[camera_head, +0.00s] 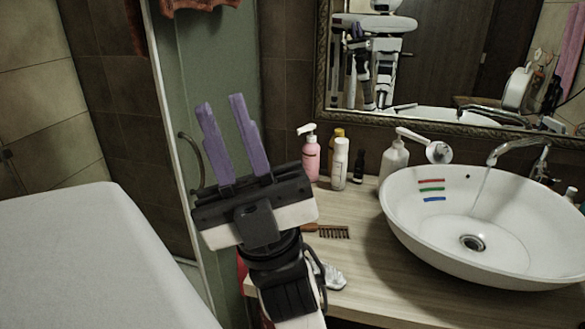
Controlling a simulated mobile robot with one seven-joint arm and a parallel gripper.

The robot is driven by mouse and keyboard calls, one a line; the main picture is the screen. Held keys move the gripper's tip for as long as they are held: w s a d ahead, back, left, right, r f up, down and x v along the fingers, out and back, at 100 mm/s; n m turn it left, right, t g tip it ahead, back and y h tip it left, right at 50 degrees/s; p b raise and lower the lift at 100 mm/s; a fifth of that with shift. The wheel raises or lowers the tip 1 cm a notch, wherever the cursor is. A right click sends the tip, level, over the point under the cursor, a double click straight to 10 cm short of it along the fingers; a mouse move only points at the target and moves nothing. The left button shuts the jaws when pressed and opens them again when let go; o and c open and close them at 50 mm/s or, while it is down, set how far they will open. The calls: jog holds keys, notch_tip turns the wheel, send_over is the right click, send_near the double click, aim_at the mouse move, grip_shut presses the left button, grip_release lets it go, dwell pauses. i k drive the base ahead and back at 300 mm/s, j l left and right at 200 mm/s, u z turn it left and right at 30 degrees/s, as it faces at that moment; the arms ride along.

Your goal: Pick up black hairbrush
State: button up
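A comb-like brush (333,232) with dark teeth and a brown handle end lies flat on the wooden counter (365,270), left of the white basin. It is the only brush-like thing I can make out; whether it is the black hairbrush I cannot tell. Its left end is partly hidden behind my gripper. My gripper (220,101) has two purple fingers that point up and stand apart, with nothing between them. In the picture, it is to the left of the brush and overlaps the counter's left edge.
A white basin (408,222) with running water from a tap (515,147) fills the counter's right. Pink (311,158) and white (340,165) bottles and a white dispenser (394,166) stand by the wall. A crumpled white thing (331,277) lies near the front. A large white surface (95,255) is at left.

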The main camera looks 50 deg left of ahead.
aim_at(335, 280)
jog(key=u, duration=1.1)
